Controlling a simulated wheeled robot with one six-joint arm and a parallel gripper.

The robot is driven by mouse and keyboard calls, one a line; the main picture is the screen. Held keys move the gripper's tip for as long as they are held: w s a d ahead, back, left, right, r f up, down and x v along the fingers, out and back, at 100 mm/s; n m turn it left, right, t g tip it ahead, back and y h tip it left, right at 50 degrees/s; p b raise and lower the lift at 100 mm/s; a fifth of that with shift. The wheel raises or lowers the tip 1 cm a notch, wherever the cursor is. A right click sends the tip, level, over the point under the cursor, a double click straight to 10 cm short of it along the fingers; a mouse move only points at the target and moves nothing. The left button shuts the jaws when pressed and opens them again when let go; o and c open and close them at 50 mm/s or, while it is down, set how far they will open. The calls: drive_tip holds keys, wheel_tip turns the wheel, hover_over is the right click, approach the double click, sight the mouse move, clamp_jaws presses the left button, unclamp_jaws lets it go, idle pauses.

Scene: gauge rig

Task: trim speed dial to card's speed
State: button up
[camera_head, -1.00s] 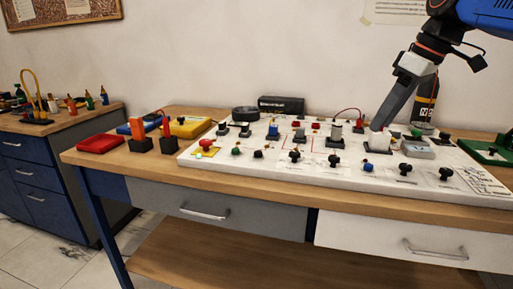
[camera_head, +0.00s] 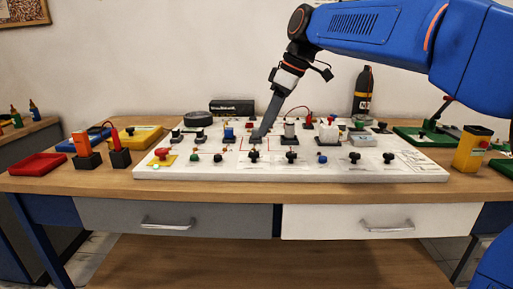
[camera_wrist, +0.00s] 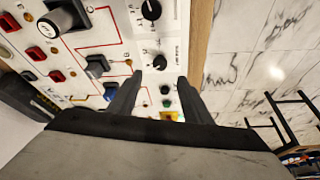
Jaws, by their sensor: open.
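The white panel (camera_head: 215,173) carries a front row of black knobs. One black knob (camera_head: 253,156) is just in front of my gripper (camera_head: 258,136). In the wrist view, a black knob (camera_wrist: 158,62) shows just beyond the gap between my open fingertips (camera_wrist: 159,80), with nothing held. A second black dial (camera_wrist: 150,10) with a pointer mark and printed scale is farther off. The labels are too small to tell which is the speed dial. A printed card (camera_head: 416,159) lies at the panel's right end; its text is unreadable.
A red emergency-style button (camera_head: 162,153) is at the panel's left front. Grey blocks and a tall grey cylinder (camera_head: 289,131) stand near my gripper. A red tray (camera_head: 38,164) is at left, a yellow box (camera_head: 471,148) at right. The table's front edge is clear.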

sight(254, 152)
drive_tip(key=x, duration=0.8)
drive_tip(key=shift+w+a+f, duration=0.1)
drive_tip(key=shift+a+f, duration=0.05)
drive_tip(key=shift+f, duration=0.2)
drive_tip(key=c, duration=1.1)
